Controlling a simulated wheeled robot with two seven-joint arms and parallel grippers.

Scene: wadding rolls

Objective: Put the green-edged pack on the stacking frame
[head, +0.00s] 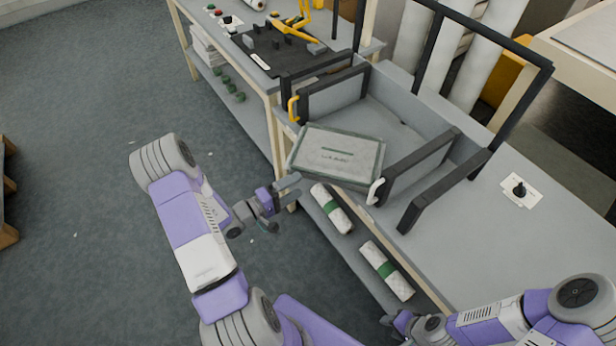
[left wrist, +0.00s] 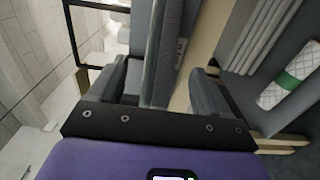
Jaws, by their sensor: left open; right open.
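The green-edged pack (head: 335,150) is a flat pale grey block with a dark green border and a printed label. It lies at the table's front edge, before the open front of the dark stacking frame (head: 425,160). Whether it rests partly on the frame's floor I cannot tell. My left gripper (head: 283,206) is open and empty, below and left of the pack, in front of the table. In the left wrist view its two fingers (left wrist: 158,88) stand apart. My right gripper (head: 392,326) is low at the bottom edge, partly hidden, away from the pack.
A yellow handle (head: 293,109) and a white handle (head: 375,191) stand either side of the pack. Rolls with green bands (head: 386,270) lie on the shelf below. A black mat with tools (head: 285,50) is at the back left.

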